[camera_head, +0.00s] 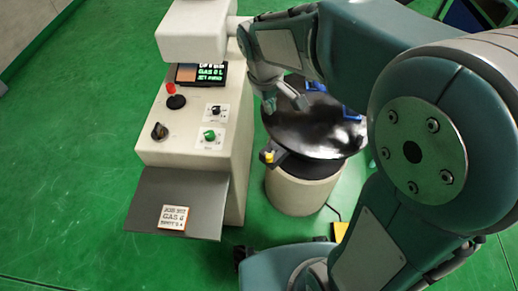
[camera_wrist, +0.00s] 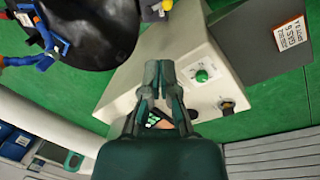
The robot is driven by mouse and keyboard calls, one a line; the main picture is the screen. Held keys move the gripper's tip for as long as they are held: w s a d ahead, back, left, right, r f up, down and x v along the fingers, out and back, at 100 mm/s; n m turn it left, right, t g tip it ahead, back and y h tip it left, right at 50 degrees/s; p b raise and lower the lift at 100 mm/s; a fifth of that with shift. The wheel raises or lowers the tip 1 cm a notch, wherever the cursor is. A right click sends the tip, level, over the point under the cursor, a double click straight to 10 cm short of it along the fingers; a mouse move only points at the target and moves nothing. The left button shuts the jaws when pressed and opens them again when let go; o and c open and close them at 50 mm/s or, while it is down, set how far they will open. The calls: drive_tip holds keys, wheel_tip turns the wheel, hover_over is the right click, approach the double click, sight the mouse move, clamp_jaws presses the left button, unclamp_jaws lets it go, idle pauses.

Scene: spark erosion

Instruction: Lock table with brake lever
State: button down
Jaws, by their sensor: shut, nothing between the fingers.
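The round dark table (camera_head: 300,128) sits on a beige cylindrical pedestal (camera_head: 298,193). The brake lever (camera_head: 268,156), a short dark arm with a yellow tip, sticks out at the table's front-left rim. In the wrist view the table (camera_wrist: 95,25) is at the upper left and the lever's yellow tip (camera_wrist: 166,5) is at the top edge, partly cut off. My gripper (camera_head: 284,104) is above the table's left part in the head view, apart from the lever. In the wrist view my gripper (camera_wrist: 160,70) is shut and empty, below the lever tip.
A beige machine console (camera_head: 190,125) with a screen, red-topped stick and knobs stands left of the table. A grey shelf (camera_head: 150,200) with a label juts from its front. Blue clamps (camera_head: 350,114) are on the table. A yellow pedal (camera_head: 340,230) lies on the green floor.

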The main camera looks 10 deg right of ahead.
sight(272, 153)
drive_tip(key=w+a+f+n+g+h, duration=0.1)
drive_tip(key=w+a+f+n, duration=0.1)
drive_tip(key=f, duration=0.3)
drive_tip(key=w+a+f+n, duration=0.2)
drive_tip(key=a+f, duration=0.2)
drive_tip(key=f, duration=0.2)
drive_tip(key=w+a+f+n+g+h, duration=0.1)
drive_tip(key=w+a+f+n, duration=0.1)
drive_tip(key=f, duration=0.4)
drive_tip(key=shift+w+a+g+h, duration=0.2)
drive_tip(key=shift+a+g+h, duration=0.1)
drive_tip(key=shift+a, duration=0.35)
drive_tip(key=shift+f, duration=0.1)
drive_tip(key=s+d+f, duration=0.1)
drive_tip(key=d+f, duration=0.1)
drive_tip(key=f, duration=0.1)
drive_tip(key=d+f, duration=0.3)
drive_tip(key=s+d+f, duration=0.1)
drive_tip(key=d+f, duration=0.1)
drive_tip(key=f, duration=0.1)
drive_tip(key=shift+s+d+f, duration=0.1)
drive_tip(key=shift+s+d, duration=0.1)
drive_tip(key=shift+s, duration=0.1)
drive_tip(key=shift+n, duration=0.3)
